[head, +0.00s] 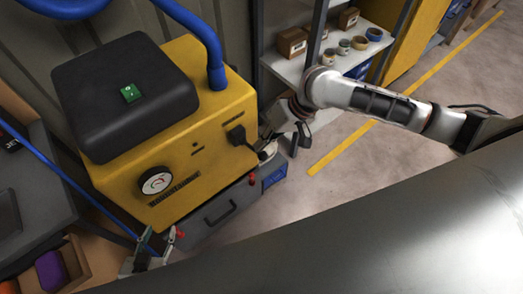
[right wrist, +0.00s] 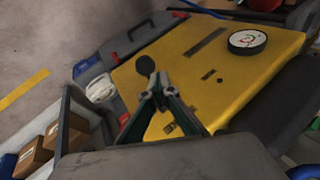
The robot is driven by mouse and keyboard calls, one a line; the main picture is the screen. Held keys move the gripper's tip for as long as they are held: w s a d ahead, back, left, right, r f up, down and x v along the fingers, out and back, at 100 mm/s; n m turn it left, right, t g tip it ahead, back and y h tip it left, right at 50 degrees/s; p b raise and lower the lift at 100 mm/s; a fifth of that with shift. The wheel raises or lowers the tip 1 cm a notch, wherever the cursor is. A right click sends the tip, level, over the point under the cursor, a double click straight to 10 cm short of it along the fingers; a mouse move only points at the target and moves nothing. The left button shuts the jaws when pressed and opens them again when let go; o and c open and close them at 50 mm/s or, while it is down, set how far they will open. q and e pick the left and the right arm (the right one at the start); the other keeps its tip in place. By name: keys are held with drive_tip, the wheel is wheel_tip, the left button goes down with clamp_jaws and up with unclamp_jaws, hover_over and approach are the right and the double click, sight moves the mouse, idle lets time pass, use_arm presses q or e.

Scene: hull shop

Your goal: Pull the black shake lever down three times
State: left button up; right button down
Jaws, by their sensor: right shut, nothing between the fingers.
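The black shake lever (head: 237,135) sticks out of the right side of the yellow machine's front panel (head: 205,150). In the right wrist view its rounded black knob (right wrist: 145,66) shows just past my fingertips. My right gripper (head: 264,150) is shut and empty, close beside the lever at its right. Its two fingers also show together in the right wrist view (right wrist: 158,82). I cannot tell whether they touch the lever. My left gripper (head: 160,238) is low at the machine's front left corner, its fingers apart with nothing seen between them.
The machine has a black top with a green switch (head: 131,93), a blue hose (head: 212,50) and a round gauge (head: 156,181). A grey drawer unit (head: 215,213) is under it. Shelves with boxes (head: 292,42) stand behind my right arm. Open floor lies at right.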

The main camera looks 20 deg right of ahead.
sight(265, 152)
drive_tip(key=shift+s+f, duration=0.1)
drive_tip(key=shift+f, duration=0.15)
drive_tip(key=shift+s+d+f, duration=0.1)
drive_tip(key=shift+s+f, duration=0.2)
drive_tip(key=shift+f, duration=0.5)
drive_tip(key=shift+s+d+f, duration=0.15)
drive_tip(key=shift+s+f, duration=0.1)
drive_tip(key=shift+f, duration=0.6)
drive_tip(key=shift+s+d+f, duration=0.1)
drive_tip(key=shift+s+f, duration=0.2)
drive_tip(key=shift+f, duration=0.5)
idle(2.8)
drive_tip(key=shift+r, duration=0.1)
drive_tip(key=shift+w+a+r+p, duration=0.1)
drive_tip(key=shift+w+r+p, duration=0.1)
drive_tip(key=shift+r+p, duration=0.45)
drive_tip(key=shift+w+r+p, duration=0.15)
drive_tip(key=shift+r+p, duration=0.25)
drive_tip(key=shift+p, duration=0.3)
drive_tip(key=shift+w+a+r+p, duration=0.1)
drive_tip(key=shift+w+r+p, duration=0.1)
drive_tip(key=shift+r+p, duration=0.4)
drive_tip(key=shift+w+a+r+p, duration=0.15)
drive_tip(key=shift+r+p, duration=0.25)
drive_tip(key=shift+p, duration=0.25)
drive_tip(key=shift+w+r, duration=0.2)
drive_tip(key=shift+r, duration=0.3)
drive_tip(key=shift+w+r, duration=0.2)
drive_tip(key=shift+r, duration=0.35)
drive_tip(key=shift+r, duration=0.1)
